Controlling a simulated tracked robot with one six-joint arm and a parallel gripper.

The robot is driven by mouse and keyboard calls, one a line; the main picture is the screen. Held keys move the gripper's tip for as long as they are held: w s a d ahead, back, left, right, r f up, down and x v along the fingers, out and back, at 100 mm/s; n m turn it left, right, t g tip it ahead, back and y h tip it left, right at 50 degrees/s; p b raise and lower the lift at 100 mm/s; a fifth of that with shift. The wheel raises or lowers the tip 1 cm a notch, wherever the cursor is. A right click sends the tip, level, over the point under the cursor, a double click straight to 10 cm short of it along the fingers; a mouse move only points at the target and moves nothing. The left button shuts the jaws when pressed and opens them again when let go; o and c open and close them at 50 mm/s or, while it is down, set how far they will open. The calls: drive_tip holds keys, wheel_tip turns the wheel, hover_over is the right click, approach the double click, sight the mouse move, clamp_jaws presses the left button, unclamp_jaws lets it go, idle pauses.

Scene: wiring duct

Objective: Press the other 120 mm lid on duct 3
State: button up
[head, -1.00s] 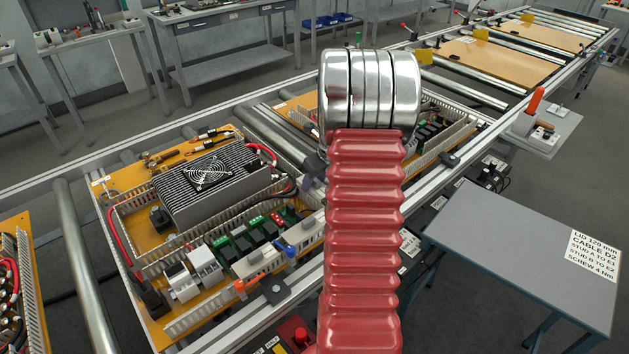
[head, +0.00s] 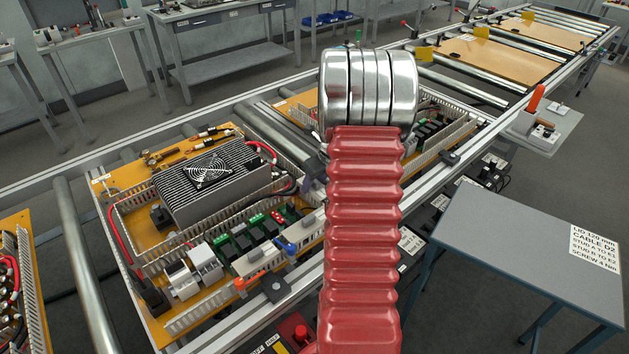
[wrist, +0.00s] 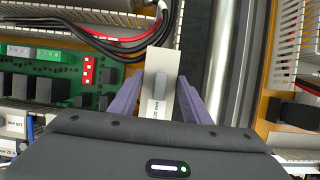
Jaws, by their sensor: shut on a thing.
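My gripper (wrist: 159,98) is shut on a pale grey lid (wrist: 160,75), a short flat strip with a label, with one purple finger on each side. The lid is above the right end of the wiring panel. In the head view my gripper (head: 314,190) is largely hidden behind my red arm, and I cannot make out the lid there. White slotted ducts run along the orange panel (head: 160,325), one across its front and one across its middle (head: 155,268). No number shows on them, so I cannot tell which is duct 3.
Red and black cables (wrist: 135,45) loop close to the lid's upper left. Left of it sits a green board (wrist: 45,75). A metal roller (wrist: 222,65) lies to the right. A finned block with a fan (head: 212,180) stands on the panel. A small grey table (head: 520,245) carries a label.

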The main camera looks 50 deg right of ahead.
drive_tip(key=shift+f, duration=0.45)
drive_tip(key=o, duration=1.1)
drive_tip(key=shift+r, duration=0.15)
drive_tip(key=v, duration=1.3)
drive_tip(key=shift+s+r, duration=0.15)
drive_tip(key=shift+r, duration=0.05)
drive_tip(key=shift+a, duration=0.1)
